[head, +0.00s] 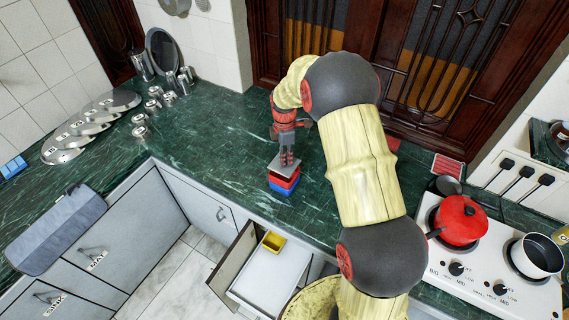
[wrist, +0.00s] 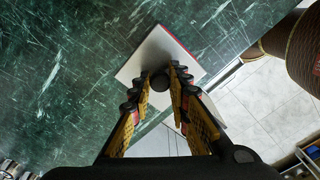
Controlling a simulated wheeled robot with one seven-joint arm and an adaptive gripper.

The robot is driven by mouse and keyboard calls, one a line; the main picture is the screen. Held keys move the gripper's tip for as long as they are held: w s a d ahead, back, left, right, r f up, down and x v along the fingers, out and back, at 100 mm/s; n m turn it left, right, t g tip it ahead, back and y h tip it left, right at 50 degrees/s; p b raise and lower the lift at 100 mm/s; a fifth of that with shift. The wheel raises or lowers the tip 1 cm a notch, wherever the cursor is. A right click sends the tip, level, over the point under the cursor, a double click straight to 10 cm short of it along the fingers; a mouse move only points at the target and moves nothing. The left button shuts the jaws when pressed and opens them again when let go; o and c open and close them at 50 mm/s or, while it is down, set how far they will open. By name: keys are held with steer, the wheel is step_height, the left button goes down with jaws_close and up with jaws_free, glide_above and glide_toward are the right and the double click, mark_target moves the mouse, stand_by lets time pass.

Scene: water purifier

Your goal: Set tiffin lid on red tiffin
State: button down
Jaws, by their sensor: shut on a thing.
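The tiffin lid (head: 274,167) is a flat grey square with a dark round knob. In the wrist view the lid (wrist: 148,55) lies under my gripper (wrist: 160,82), whose fingers are shut on the knob. In the head view my gripper (head: 287,158) points down at the lid from above. The red tiffin (head: 284,181) is directly below the lid, on top of a blue tiffin (head: 285,190) near the counter's front edge. A red edge (wrist: 185,48) shows past one side of the lid in the wrist view. I cannot tell whether lid and red tiffin touch.
An open drawer (head: 262,285) with a yellow container (head: 272,241) juts out below the counter. A red pot (head: 460,219) and a stove (head: 480,262) are at the right. Several round lids (head: 92,115) line the back left. The green counter (head: 215,140) left of the stack is clear.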

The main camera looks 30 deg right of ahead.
steer(key=shift+f, duration=1.5)
steer(key=shift+f, duration=0.2)
steer(key=c, duration=1.7)
jaws_free()
steer(key=shift+r, duration=0.1)
